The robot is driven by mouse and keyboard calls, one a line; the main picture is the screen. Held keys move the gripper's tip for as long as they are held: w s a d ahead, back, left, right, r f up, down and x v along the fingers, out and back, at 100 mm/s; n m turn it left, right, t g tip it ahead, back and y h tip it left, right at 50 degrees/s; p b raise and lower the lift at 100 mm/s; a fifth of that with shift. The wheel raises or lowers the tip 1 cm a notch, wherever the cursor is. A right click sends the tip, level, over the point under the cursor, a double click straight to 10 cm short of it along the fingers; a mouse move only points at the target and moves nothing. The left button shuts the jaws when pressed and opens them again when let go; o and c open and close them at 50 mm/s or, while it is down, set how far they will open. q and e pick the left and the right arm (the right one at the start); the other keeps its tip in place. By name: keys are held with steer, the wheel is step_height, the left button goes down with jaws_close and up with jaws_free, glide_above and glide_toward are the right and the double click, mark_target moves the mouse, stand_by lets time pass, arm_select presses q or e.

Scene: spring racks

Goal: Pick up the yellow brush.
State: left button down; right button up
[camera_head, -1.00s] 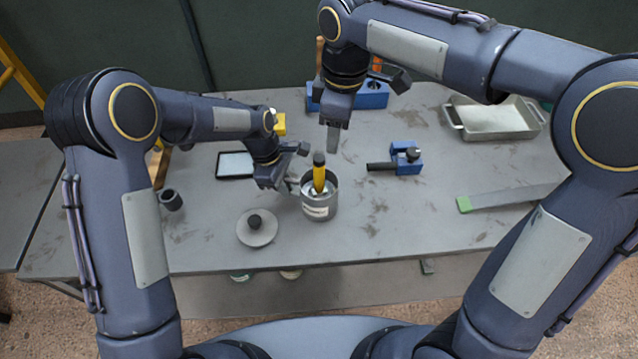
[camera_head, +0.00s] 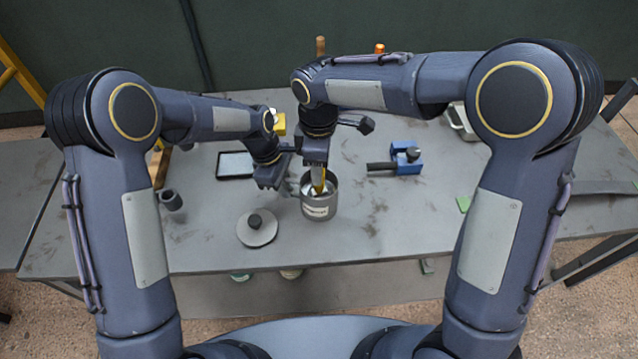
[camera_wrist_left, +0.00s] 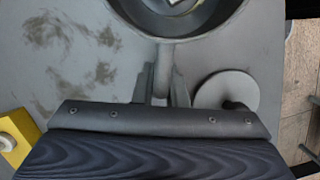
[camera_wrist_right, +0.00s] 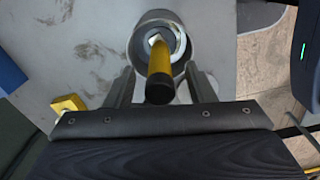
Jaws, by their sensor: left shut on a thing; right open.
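The yellow brush (camera_wrist_right: 160,68) stands in a grey metal mug (camera_head: 320,209), its black-ended handle pointing up toward the right wrist camera. In the head view only a yellow strip of the brush (camera_head: 320,187) shows below my right gripper. My right gripper (camera_wrist_right: 160,82) is open, its fingers on either side of the brush handle; whether they touch it I cannot tell. My left gripper (camera_wrist_left: 161,85) is shut on the mug's handle (camera_wrist_left: 162,68), at the mug's left side in the head view. The mug's rim (camera_wrist_left: 178,38) shows at the top of the left wrist view.
A round lid (camera_head: 257,231) with a black knob lies left of the mug. A blue block with a black bar (camera_head: 405,158) lies to the right. A dark-framed panel (camera_head: 235,165) and a small dark cup (camera_head: 171,200) are at the left.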

steer(key=shift+f, duration=0.8)
jaws_close()
steer(key=shift+r, duration=0.15)
step_height(320, 180, up, 10)
steer(key=shift+f, duration=0.1)
steer(key=c, duration=0.8)
jaws_free()
jaws_close()
